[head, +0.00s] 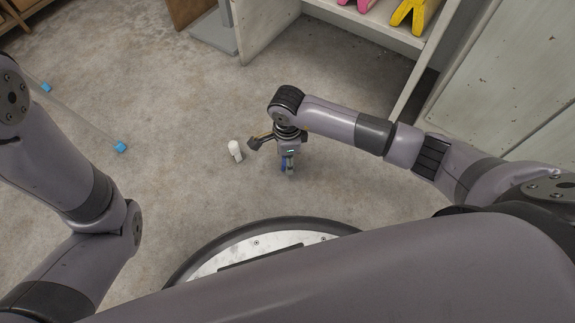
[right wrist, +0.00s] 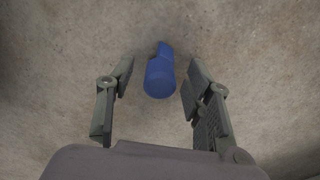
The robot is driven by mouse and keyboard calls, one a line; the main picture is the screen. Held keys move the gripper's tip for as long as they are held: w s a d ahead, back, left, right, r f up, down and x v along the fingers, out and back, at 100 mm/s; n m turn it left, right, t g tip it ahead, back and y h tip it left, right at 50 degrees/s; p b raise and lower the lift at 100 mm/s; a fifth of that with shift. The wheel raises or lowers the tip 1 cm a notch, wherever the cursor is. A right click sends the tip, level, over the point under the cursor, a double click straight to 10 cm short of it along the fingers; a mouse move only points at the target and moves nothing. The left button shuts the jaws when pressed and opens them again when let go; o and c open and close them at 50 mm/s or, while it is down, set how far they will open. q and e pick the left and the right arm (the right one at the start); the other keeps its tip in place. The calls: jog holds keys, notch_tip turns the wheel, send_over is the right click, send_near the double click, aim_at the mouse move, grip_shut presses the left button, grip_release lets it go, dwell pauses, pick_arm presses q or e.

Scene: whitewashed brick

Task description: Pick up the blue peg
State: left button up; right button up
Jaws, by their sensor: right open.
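The blue peg (right wrist: 160,76) stands or lies on the concrete floor in the right wrist view, between the two fingers; its exact pose is hard to tell. My right gripper (head: 288,168) points down at the floor. In the right wrist view its fingers (right wrist: 160,67) are open on either side of the peg, with a gap visible on both sides. My left arm shows at the left of the head view, but its gripper is out of the picture.
A white peg-like object (head: 235,150) is on the floor just left of my right gripper. A thin pale bar with blue ends (head: 120,147) lies farther left. A shelf unit (head: 372,32) holding pink and yellow items stands behind. The floor between is mostly clear.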

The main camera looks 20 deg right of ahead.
grip_shut()
dwell(0.5)
jog(key=shift+r, duration=0.2)
